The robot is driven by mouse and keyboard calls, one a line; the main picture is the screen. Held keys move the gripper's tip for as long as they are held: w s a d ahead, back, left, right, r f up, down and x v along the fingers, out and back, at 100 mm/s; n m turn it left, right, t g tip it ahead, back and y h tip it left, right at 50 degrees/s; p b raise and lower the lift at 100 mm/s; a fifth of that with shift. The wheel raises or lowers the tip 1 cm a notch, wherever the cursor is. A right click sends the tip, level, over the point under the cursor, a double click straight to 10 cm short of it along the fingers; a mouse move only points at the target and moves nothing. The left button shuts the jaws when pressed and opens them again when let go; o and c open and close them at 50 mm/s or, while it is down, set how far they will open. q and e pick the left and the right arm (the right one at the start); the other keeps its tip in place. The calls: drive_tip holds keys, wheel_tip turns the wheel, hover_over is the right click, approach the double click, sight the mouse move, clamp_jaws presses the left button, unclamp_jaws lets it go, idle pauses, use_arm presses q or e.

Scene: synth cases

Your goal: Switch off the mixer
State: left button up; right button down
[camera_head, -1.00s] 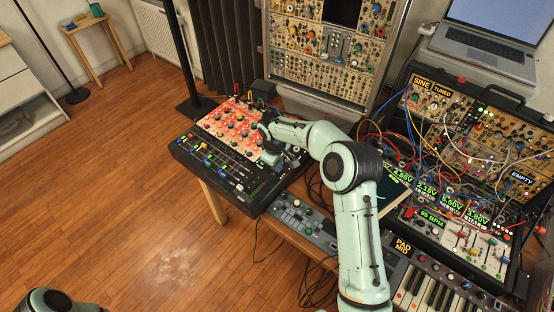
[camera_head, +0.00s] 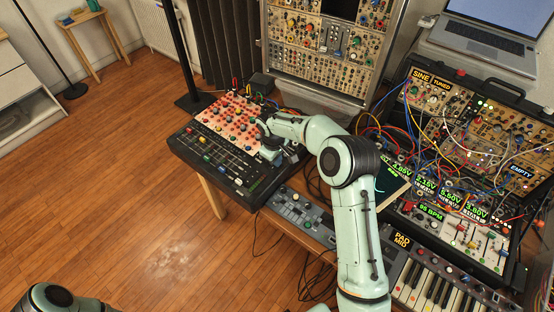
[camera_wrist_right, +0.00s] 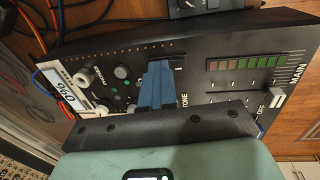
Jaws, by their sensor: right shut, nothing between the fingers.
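The mixer (camera_head: 190,163) is a black desk with a red-and-white knob section and rows of faders, standing at the left end of the table in the head view. My right gripper (camera_head: 268,154) is over its right-hand part. In the right wrist view, the blue fingers (camera_wrist_right: 157,84) are together and empty, over the dark panel near the word TONE. Whether they touch it I cannot tell. My left gripper is outside the head view.
A small grey control box (camera_head: 302,213) lies in front of the mixer. A modular rack (camera_head: 325,60) stands behind it. Patch cables, a synth case (camera_head: 470,130) and a keyboard (camera_head: 430,290) crowd the right. Open wooden floor (camera_head: 110,200) lies to the left.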

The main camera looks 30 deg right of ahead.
sight(272, 168)
drive_tip(key=shift+s+a+f, duration=0.45)
drive_tip(key=shift+a, duration=0.2)
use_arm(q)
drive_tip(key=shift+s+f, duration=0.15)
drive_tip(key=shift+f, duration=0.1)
use_arm(e)
drive_tip(key=shift+a+r, duration=0.1)
drive_tip(key=shift+a, duration=0.05)
drive_tip(key=r, duration=0.1)
drive_tip(key=r+p, duration=0.1)
drive_tip(key=r, duration=0.1)
drive_tip(key=r+p, duration=0.1)
drive_tip(key=r, duration=0.1)
drive_tip(key=shift+w+a, duration=0.15)
drive_tip(key=shift+w, duration=0.1)
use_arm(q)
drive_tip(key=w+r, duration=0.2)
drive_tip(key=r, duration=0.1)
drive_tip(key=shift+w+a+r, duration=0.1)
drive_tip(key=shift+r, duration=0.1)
use_arm(e)
wheel_tip(272, 168, up, 10)
drive_tip(key=shift+s+a+f, duration=0.25)
drive_tip(key=shift+s+a, duration=0.15)
drive_tip(key=shift+a, duration=0.05)
